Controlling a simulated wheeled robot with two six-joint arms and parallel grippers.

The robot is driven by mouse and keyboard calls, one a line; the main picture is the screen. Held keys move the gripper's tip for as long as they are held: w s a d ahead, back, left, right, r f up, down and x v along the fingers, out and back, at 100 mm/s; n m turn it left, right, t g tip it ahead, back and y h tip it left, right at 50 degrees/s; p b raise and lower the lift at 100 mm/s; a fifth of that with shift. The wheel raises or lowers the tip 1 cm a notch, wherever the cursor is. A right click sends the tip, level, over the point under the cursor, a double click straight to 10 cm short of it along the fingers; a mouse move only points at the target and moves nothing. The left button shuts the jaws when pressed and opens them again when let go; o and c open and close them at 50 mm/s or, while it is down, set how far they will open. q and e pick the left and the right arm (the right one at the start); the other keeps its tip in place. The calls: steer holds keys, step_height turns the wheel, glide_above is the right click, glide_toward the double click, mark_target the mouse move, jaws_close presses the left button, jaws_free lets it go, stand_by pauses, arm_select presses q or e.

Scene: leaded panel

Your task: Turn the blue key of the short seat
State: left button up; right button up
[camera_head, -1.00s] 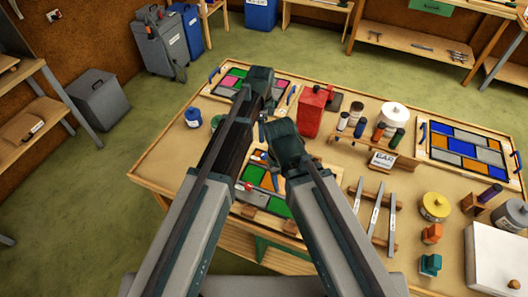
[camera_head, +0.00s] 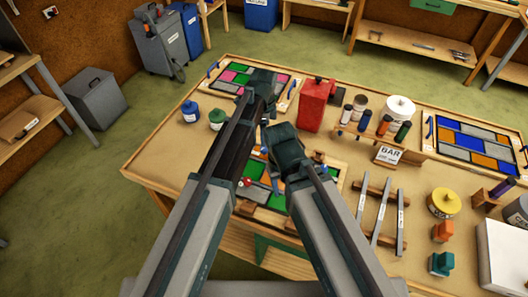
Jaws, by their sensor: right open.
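The near panel (camera_head: 277,203) lies at the table's front middle, with green, orange and blue pieces and a small red knob showing. My two forearms cover much of it. I cannot make out a blue key or the short seat for certain; they may be behind my arms. My right gripper (camera_head: 264,150) is open above the panel's far side, seen from behind, its fingertips mostly hidden. The end of my left arm reaches further back, beside the back panel (camera_head: 233,78). Its fingers are hidden, so I cannot tell their state.
A red can (camera_head: 313,106) stands behind my right gripper. A rack with bottles (camera_head: 365,121), a BAR sign (camera_head: 387,155), grey bars (camera_head: 381,212) and orange and teal blocks (camera_head: 440,264) stand to the right. Blue and green jars (camera_head: 190,111) stand at left. The table's left front is clear.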

mark_target(264, 148)
arm_select(q)
step_height(264, 148, down, 7)
steer(key=b, duration=0.6)
steer(key=shift+f, duration=0.2)
arm_select(e)
step_height(264, 148, down, 7)
steer(key=shift+f, duration=0.15)
arm_select(q)
steer(key=shift+r, duration=0.1)
jaws_close()
